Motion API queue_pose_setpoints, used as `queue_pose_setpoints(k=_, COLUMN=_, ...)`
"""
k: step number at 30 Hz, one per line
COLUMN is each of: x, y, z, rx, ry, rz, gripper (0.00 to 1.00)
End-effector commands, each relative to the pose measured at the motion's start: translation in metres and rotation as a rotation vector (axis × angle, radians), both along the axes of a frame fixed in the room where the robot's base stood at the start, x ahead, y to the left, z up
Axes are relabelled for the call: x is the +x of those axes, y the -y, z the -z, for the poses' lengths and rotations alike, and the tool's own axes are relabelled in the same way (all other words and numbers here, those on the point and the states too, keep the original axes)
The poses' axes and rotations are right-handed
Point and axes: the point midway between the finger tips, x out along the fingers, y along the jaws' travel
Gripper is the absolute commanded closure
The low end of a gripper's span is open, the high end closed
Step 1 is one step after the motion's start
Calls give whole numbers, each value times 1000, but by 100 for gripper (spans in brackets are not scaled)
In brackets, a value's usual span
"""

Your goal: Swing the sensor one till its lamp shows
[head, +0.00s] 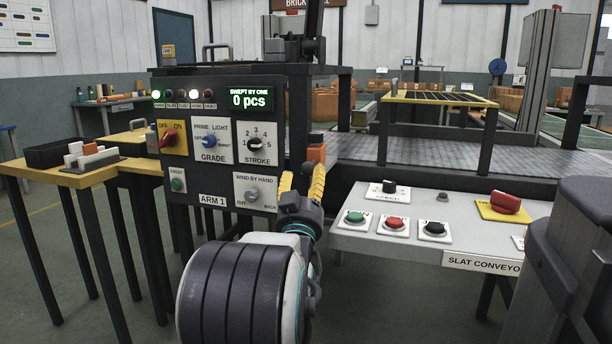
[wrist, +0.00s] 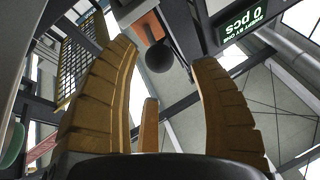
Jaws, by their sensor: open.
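A small orange block with a dark part (head: 316,153) sits at the right side of the black ARM 1 cabinet (head: 213,203), just above my gripper. It looks like the sensor, but I cannot read a label on it. In the wrist view the orange block (wrist: 149,27) and a dark round end (wrist: 159,58) appear between and beyond my fingers. My gripper (head: 302,181) is open and points up, with its yellow fingers apart and nothing between them; they also show in the wrist view (wrist: 165,57). On the cabinet's lamp row, a green lamp (head: 158,94) and a white lamp (head: 194,94) are lit.
The cabinet's display (head: 249,99) reads 0 pcs. Its knobs include STROKE (head: 255,144) and WIND BY HAND (head: 252,195). A slat conveyor console (head: 350,240) with several buttons stands right of my gripper. The conveyor bed (head: 420,158) runs behind; a yellow-topped table (head: 95,172) stands left.

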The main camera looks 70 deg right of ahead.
Motion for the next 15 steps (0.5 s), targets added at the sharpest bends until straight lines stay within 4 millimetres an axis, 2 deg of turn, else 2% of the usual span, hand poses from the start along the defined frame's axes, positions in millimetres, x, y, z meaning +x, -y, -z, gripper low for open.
queue_pose_setpoints(k=6, x=6, y=23, z=-9, rx=1, ry=-1, rz=-1, gripper=44)
queue_pose_setpoints(k=15, x=10, y=40, z=-16, rx=1, ry=-1, rz=-1, gripper=44)
